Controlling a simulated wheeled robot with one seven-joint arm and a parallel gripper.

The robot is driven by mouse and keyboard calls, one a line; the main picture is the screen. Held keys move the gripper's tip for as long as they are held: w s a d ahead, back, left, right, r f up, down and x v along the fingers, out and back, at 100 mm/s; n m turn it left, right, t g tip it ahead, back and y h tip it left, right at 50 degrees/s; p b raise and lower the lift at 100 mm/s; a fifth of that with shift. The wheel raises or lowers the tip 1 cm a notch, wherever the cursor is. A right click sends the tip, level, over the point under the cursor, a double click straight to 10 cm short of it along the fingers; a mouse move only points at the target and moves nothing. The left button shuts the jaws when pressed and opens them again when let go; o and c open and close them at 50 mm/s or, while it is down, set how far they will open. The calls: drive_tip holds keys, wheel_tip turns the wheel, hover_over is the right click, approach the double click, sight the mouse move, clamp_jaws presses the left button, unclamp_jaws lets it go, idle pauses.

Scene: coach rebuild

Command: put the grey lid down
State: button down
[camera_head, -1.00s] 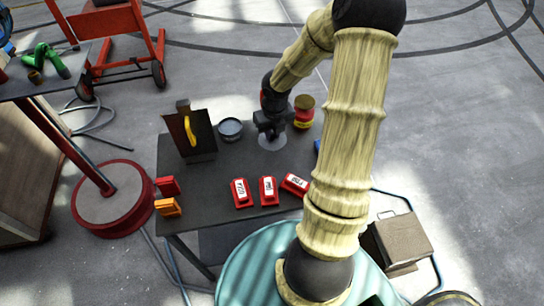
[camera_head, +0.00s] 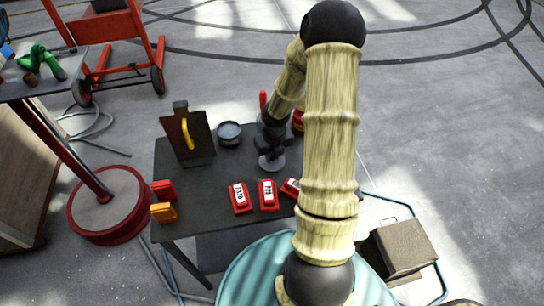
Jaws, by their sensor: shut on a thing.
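The grey lid (camera_head: 271,163) is a thin pale-grey disc over the middle of the dark table (camera_head: 225,176), behind the red labelled blocks. My gripper (camera_head: 269,151) points down and is shut on the lid from above. I cannot tell whether the lid touches the table top. My arm hides the table's right part.
A round grey tin (camera_head: 229,132) stands behind and left of the lid. A dark upright panel with a yellow handle (camera_head: 187,133) is further left. Red labelled blocks (camera_head: 240,197) lie in front. A red can (camera_head: 298,121) is partly hidden behind my arm.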

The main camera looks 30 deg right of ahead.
sight(274, 164)
drive_tip(key=shift+f, duration=0.2)
drive_tip(key=c, duration=1.3)
unclamp_jaws()
drive_tip(key=r+p, duration=0.1)
drive_tip(key=r, duration=0.3)
drive_tip(key=s+r+p, duration=0.1)
drive_tip(key=r, duration=0.3)
drive_tip(key=r+p, duration=0.2)
drive_tip(key=r, duration=0.2)
drive_tip(key=shift+s, duration=0.25)
drive_tip(key=shift+r, duration=0.1)
